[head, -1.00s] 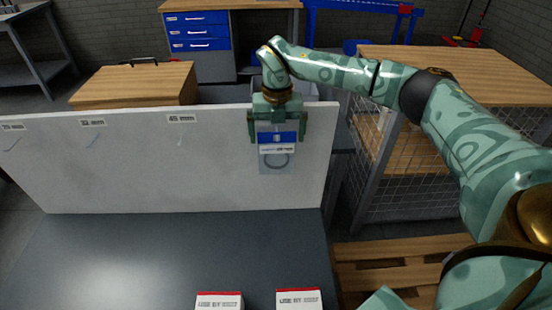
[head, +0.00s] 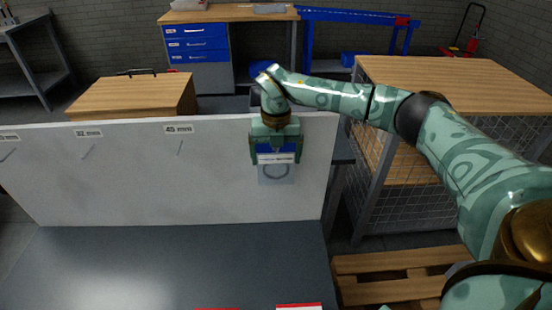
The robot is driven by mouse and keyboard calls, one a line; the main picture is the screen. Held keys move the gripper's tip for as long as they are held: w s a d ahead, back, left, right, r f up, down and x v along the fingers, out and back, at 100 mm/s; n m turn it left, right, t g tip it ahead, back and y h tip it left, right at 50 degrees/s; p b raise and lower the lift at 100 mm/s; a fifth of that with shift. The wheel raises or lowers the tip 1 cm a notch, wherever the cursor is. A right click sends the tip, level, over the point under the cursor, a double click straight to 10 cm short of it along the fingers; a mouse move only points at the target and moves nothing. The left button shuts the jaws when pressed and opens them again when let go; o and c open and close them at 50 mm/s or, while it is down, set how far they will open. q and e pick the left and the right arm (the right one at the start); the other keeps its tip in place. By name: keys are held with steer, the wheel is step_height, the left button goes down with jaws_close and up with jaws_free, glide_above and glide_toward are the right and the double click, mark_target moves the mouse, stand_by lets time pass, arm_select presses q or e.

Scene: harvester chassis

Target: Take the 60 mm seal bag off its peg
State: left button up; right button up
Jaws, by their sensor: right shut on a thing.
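The seal bag (head: 276,173) is a clear pouch with a blue and white header and a dark ring inside. It hangs at the right end of the white peg board (head: 120,180). My right gripper (head: 276,150) is shut on the bag's header, in front of the board. The peg behind the bag and its size label are hidden by the gripper, so I cannot tell whether the bag is still on the peg. My left gripper is not in view.
Bare pegs, one under a 45 mm label (head: 178,129), stick out further left on the board. The grey bench top (head: 170,265) is clear in front of it. Red-edged white boxes (head: 299,307) show at the bottom edge. A mesh-sided wooden-topped cage (head: 440,75) stands right.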

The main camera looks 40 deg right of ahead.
arm_select(q)
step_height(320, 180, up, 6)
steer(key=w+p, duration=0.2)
steer(key=p, duration=0.4)
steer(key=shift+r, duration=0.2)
arm_select(e)
steer(key=s+a, duration=0.6)
steer(key=s, duration=0.5)
steer(key=s+a+r, duration=0.1)
steer(key=s+a, duration=0.6)
steer(key=s, duration=0.4)
steer(key=shift+a, duration=0.3)
steer(key=shift+s, duration=0.1)
